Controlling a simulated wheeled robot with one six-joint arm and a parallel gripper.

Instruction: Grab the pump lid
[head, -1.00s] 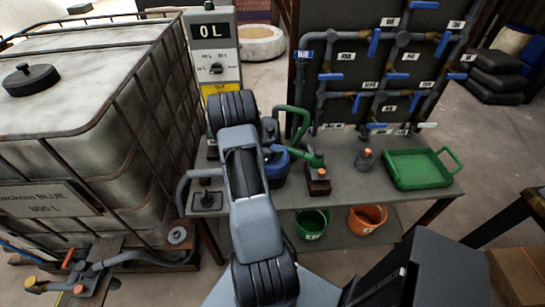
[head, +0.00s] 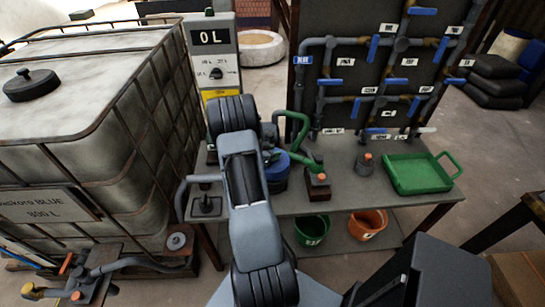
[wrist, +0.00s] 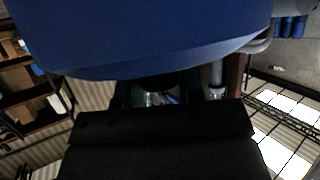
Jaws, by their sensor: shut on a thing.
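A blue round thing (head: 275,172), which I take to be the pump with its lid, stands on the grey bench in the head view. My own arm partly covers it. In the wrist view a broad blue curved surface (wrist: 150,35), which I take to be the pump lid, fills the top, right at my jaws. My gripper (wrist: 160,95) shows there as dark jaws shut on this blue thing. The contact itself is hidden. In the head view my gripper is hidden behind my arm. I cannot tell whether the lid is seated or lifted.
A green tray (head: 418,172) lies on the bench at right. A pipe board (head: 380,75) rises behind. A large caged tank (head: 95,130) stands at left. Green and orange buckets (head: 367,224) sit below.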

